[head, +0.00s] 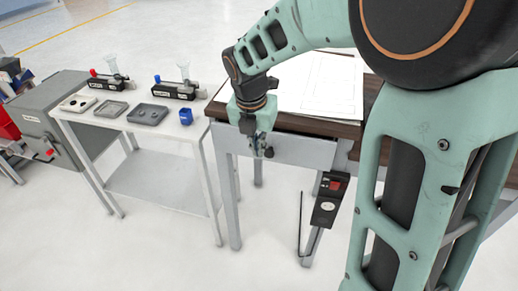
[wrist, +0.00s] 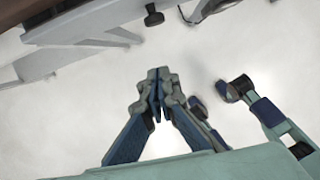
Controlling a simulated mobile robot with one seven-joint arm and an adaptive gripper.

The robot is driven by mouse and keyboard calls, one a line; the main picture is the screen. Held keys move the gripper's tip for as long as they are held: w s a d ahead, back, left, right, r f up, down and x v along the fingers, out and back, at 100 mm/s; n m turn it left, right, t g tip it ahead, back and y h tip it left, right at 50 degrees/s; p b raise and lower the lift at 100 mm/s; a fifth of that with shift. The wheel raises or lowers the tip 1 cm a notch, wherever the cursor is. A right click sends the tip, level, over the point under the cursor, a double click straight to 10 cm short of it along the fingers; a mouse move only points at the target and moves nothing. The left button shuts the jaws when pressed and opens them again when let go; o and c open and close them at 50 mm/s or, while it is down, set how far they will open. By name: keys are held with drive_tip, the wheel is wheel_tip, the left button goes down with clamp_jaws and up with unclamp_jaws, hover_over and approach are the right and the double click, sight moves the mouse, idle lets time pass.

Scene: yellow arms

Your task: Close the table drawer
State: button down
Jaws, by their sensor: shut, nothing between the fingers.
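The table (head: 285,123) has a dark wooden top and grey legs. Its grey drawer front (head: 305,151) shows below the top edge; how far the drawer stands out I cannot tell. My gripper (head: 262,152) is in front of the drawer front and hides part of it. In the wrist view my gripper (wrist: 158,72) is shut and empty, with pale floor behind the fingertips. A black knob (wrist: 153,16) shows beyond the fingertips at the top of that view, apart from them, beside the grey table parts.
White sheets (head: 320,85) lie on the tabletop. A black control box (head: 329,200) with a red switch hangs below the table's right side. Floor in front is clear.

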sight(268, 143)
drive_tip(key=w+d+f, duration=0.2)
drive_tip(key=w+f, duration=0.3)
drive_tip(key=f, duration=0.2)
drive_tip(key=shift+w+d+f, duration=0.15)
drive_tip(key=shift+w+f, duration=0.05)
drive_tip(key=shift+w, duration=0.05)
drive_tip(key=w, duration=0.1)
drive_tip(key=w+d+p, duration=0.1)
drive_tip(key=w+p, duration=0.1)
drive_tip(key=w, duration=0.1)
drive_tip(key=shift+w+d+r, duration=0.1)
drive_tip(key=shift+d, duration=0.15)
drive_tip(key=shift+w, duration=0.15)
